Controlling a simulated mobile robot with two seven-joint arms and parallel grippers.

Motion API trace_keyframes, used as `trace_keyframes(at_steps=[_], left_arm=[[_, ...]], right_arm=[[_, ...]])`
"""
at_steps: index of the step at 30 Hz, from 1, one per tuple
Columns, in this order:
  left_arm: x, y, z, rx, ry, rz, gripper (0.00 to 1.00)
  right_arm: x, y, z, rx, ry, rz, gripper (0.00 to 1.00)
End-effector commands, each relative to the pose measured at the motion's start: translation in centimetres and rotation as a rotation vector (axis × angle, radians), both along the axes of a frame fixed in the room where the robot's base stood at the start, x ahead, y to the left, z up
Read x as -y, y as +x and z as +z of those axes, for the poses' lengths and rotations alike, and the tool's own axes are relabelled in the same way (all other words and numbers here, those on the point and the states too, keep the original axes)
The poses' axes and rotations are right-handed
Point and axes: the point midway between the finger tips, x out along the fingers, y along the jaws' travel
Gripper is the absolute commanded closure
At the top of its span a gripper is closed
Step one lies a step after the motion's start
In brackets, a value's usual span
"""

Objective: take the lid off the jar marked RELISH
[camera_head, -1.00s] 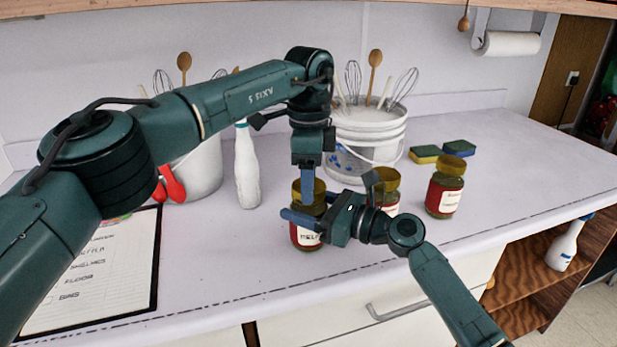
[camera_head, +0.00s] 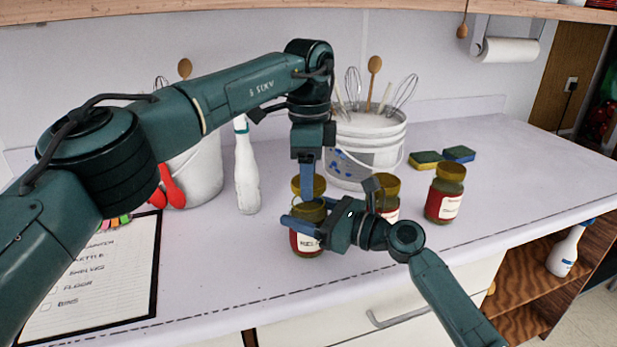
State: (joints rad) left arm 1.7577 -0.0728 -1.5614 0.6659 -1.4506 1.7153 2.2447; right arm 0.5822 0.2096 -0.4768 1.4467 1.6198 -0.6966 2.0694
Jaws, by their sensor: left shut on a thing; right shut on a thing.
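The front jar (camera_head: 307,244) stands upright on the counter, its label partly hidden and reading about "REL". My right gripper (camera_head: 308,220) is shut on this jar near its top, from the right. My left gripper (camera_head: 308,187) comes down from above, shut on a gold lid (camera_head: 318,188). The lid is above the jar, with a small gap showing between them. A second jar with a gold lid (camera_head: 387,188) stands behind my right gripper, mostly hidden. A third lidded jar (camera_head: 445,193) stands farther right, its label too small to read.
A white bucket (camera_head: 385,135) of whisks and spoons stands behind the jars. A white bottle (camera_head: 246,178) and another bucket (camera_head: 203,172) with red handles stand left. A clipboard (camera_head: 95,275) lies front left. Two sponges (camera_head: 440,157) lie back right. The right counter is clear.

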Motion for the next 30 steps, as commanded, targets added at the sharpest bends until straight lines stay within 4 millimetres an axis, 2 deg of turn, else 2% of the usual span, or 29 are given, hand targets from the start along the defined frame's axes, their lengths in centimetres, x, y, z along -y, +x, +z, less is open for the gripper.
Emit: trace_keyframes(at_steps=[8,18,27,28,30], left_arm=[[0.0,0.0,0.1,0.000,0.000,0.000,0.72],[0.0,0.0,3.6,0.001,-0.001,0.000,0.72],[0.0,0.0,4.1,0.000,-0.001,-0.001,0.72],[0.0,0.0,4.1,0.000,-0.001,-0.001,0.72],[0.0,0.0,4.0,0.000,-0.001,-0.001,0.72]], right_arm=[[0.0,0.0,-0.1,-0.001,0.000,-0.001,0.99],[0.0,0.0,-0.1,-0.001,0.000,-0.001,0.99],[0.0,0.0,-0.1,-0.001,0.000,-0.001,0.99],[0.0,0.0,-0.1,-0.001,0.000,-0.001,0.33],[0.0,0.0,0.0,-0.001,0.000,-0.001,0.27]])
